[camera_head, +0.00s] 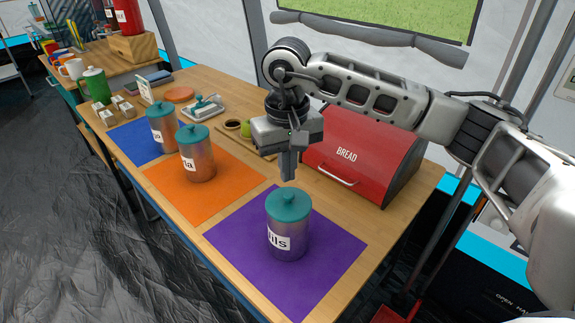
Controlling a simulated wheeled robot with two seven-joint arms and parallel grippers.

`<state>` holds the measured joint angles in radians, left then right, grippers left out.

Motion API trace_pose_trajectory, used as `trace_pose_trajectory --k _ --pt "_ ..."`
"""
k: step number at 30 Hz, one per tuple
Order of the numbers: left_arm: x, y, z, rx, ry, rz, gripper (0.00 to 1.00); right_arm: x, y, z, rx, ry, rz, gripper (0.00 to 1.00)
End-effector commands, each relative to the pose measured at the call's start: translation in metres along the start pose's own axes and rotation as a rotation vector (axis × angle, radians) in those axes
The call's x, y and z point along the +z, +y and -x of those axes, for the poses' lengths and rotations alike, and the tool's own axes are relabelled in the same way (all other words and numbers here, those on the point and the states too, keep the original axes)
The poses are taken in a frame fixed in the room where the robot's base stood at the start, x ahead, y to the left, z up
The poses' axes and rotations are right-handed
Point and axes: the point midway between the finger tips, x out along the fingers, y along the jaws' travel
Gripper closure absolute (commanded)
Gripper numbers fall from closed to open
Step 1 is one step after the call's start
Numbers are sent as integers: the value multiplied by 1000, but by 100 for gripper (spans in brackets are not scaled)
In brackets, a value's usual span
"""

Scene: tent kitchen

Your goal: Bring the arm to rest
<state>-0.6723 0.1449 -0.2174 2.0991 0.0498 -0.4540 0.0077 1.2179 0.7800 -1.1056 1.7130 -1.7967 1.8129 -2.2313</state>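My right arm comes in from the right, and its gripper (288,165) points down above the table, just behind a canister with a teal lid (288,222). The fingers look close together, and nothing shows between them. The canister stands upright on a purple mat (328,255), with a label ending in "ils"; the fingertips appear apart from its lid. A second canister (196,153) stands on an orange mat (205,200), and a third canister (162,128) stands on a blue mat (133,140). My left gripper is not in view.
A red bread box (362,155) stands behind and right of my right gripper, close to the forearm. Small dishes (232,125) and a tray (203,108) lie toward the back. A green mug (95,84) and small blocks stand at the far left. The table's front edge runs along the lower left.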

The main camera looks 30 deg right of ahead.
Motion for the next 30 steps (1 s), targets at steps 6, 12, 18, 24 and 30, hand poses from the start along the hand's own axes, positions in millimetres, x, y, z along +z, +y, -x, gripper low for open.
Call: trace_pose_trajectory --k 6,12,18,24,30 --pt "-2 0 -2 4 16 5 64 0 0 -8 0 -1 0 100" --pt "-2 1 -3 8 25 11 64 0 0 -14 0 -1 0 100" --pt "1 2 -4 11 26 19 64 0 0 -20 1 -1 0 100" --pt "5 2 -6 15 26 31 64 0 0 -26 1 -1 0 100" --pt "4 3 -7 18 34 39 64 0 0 -32 1 -1 0 100"
